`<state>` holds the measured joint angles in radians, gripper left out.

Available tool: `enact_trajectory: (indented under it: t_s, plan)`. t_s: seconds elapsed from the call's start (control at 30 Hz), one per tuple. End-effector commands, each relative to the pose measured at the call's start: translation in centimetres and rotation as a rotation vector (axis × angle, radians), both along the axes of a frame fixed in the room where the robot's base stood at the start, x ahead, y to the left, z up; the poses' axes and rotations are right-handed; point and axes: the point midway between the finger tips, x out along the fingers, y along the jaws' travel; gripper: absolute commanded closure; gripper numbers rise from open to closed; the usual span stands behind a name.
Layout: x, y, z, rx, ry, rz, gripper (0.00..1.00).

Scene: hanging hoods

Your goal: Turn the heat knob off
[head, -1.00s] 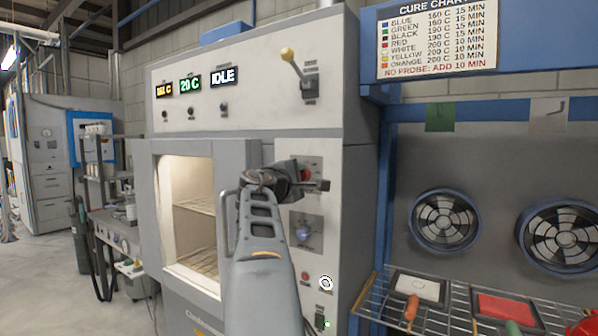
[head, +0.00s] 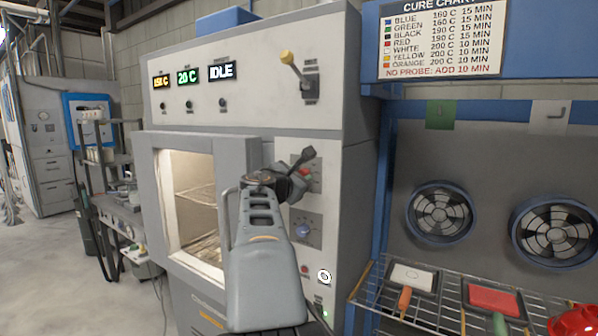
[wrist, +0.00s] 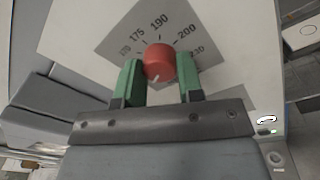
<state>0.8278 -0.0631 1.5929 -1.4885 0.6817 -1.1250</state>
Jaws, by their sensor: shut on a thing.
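The red heat knob (wrist: 159,62) sits on a grey dial plate (wrist: 125,30) with temperature numbers such as 175, 190 and 200, seen in the wrist view. Its white mark points down towards my gripper's palm, away from the visible numbers. My gripper (wrist: 158,70) is shut on the knob, one green finger on each side. In the head view the red knob (head: 305,172) is partly hidden behind my gripper (head: 299,168), which looks rolled over, one dark jaw part slanting up right.
A blue knob (head: 303,230) is on the panel below. Displays (head: 190,77) read an amber temperature, 20 C and IDLE. A wire rack (head: 450,310) stands at the right.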

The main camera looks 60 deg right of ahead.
Motion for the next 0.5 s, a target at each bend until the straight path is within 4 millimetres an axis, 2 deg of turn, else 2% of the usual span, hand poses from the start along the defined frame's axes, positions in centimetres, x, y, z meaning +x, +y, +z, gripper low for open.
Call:
enact_trajectory:
  t_s: [0.5]
  plan:
    - [0.0,0.0,-0.02,0.001,0.096,0.0,0.89]
